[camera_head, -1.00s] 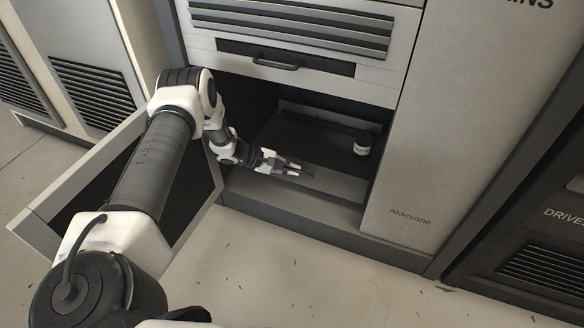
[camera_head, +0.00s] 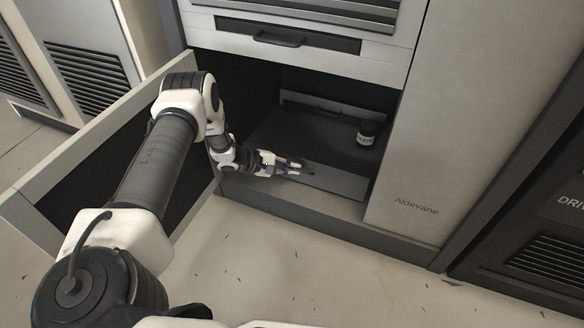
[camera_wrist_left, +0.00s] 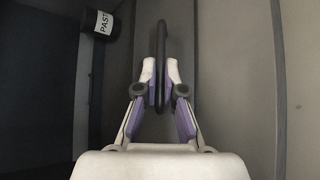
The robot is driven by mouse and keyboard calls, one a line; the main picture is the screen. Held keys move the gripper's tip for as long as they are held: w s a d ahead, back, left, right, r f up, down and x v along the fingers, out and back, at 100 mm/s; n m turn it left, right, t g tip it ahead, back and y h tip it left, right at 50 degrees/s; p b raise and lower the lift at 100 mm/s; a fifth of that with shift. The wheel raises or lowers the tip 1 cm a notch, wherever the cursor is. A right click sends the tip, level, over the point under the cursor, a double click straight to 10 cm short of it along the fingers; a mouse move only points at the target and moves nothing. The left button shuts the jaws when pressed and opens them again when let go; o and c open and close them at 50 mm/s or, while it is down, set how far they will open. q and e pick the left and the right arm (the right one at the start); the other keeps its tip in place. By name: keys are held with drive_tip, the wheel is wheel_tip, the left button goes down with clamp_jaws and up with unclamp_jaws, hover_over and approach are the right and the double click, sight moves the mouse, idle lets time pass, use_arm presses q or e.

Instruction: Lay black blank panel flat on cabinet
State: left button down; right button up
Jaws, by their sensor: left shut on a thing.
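My left gripper (camera_head: 296,170) is at the low front panel of the open cabinet (camera_head: 412,150). In the left wrist view, its fingers (camera_wrist_left: 160,90) are shut on a thin dark bar (camera_wrist_left: 161,45) with a rounded end, handle-like in shape. The bar's far end sticks out past the fingertips. I cannot tell a black blank panel apart from the dark surfaces in these views. My right gripper is not in view.
A dark jar with a white label (camera_head: 367,132) stands inside the compartment; it also shows in the left wrist view (camera_wrist_left: 101,22). The cabinet's door (camera_head: 60,185) hangs open at the left. A drawer with a dark handle (camera_head: 280,39) is above.

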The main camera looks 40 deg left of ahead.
use_arm(q)
drive_tip(key=shift+f+b, duration=0.45)
drive_tip(key=shift+f, duration=0.05)
drive_tip(key=c, duration=1.2)
unclamp_jaws()
wheel_tip(320, 180, up, 10)
